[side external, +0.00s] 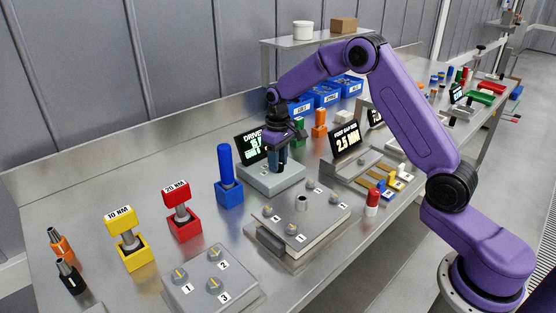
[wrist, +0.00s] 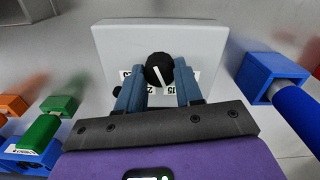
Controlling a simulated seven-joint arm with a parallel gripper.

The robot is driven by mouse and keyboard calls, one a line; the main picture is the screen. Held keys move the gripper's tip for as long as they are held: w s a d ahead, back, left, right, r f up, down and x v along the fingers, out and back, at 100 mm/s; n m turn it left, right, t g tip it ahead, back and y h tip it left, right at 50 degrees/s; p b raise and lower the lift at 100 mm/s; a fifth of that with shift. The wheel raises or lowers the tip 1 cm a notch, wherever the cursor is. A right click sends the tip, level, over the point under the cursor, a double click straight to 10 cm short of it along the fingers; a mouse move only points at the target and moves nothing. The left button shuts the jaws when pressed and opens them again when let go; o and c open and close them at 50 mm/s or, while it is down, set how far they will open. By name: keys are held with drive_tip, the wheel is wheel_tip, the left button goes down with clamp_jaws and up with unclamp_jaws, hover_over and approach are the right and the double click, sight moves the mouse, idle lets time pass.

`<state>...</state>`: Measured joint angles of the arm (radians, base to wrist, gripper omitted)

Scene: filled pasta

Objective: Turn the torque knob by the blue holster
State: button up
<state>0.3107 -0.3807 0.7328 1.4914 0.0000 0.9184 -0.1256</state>
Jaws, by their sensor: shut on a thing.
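The torque knob (wrist: 155,68) is round and black with a white pointer line, which leans slightly in the wrist view. It sits on a light grey box (wrist: 205,38) with partly hidden number labels around it. My gripper (wrist: 159,82) is shut on the knob, one blue-grey finger on each side. In the side view my gripper (side external: 277,160) points down onto the grey box (side external: 262,181), and its fingers hide the knob. The blue holster (side external: 229,193) stands left of that box with a blue-handled tool upright in it. The holster also shows at the right in the wrist view (wrist: 250,76).
A dark display (side external: 249,148) stands behind the box, partly covered by my gripper. Red (side external: 184,226) and yellow (side external: 136,252) holsters stand further left. A grey fixture plate (side external: 325,208) with numbered posts lies in front. Blue bins (side external: 327,96) stand behind.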

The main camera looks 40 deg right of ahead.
drive_tip(key=o, duration=1)
drive_tip(key=shift+o, duration=0.2)
drive_tip(key=shift+r, duration=0.1)
wheel_tip(320, 180, up, 17)
drive_tip(key=shift+r, duration=0.2)
drive_tip(key=s+a+f+n, duration=0.1)
drive_tip(key=s+a+n, duration=0.2)
drive_tip(key=s+a, duration=0.5)
drive_tip(key=s+a+f+n, duration=0.1)
drive_tip(key=s+a+n, duration=0.15)
drive_tip(key=s, duration=0.85)
drive_tip(key=s+d+f+n, duration=0.2)
drive_tip(key=s+f, duration=0.1)
drive_tip(key=s, duration=0.8)
drive_tip(key=s+d+f+n, duration=0.2)
drive_tip(key=s+f+n, duration=0.1)
drive_tip(key=s, duration=0.7)
drive_tip(key=shift+s+f, duration=0.15)
drive_tip(key=shift+s, duration=0.2)
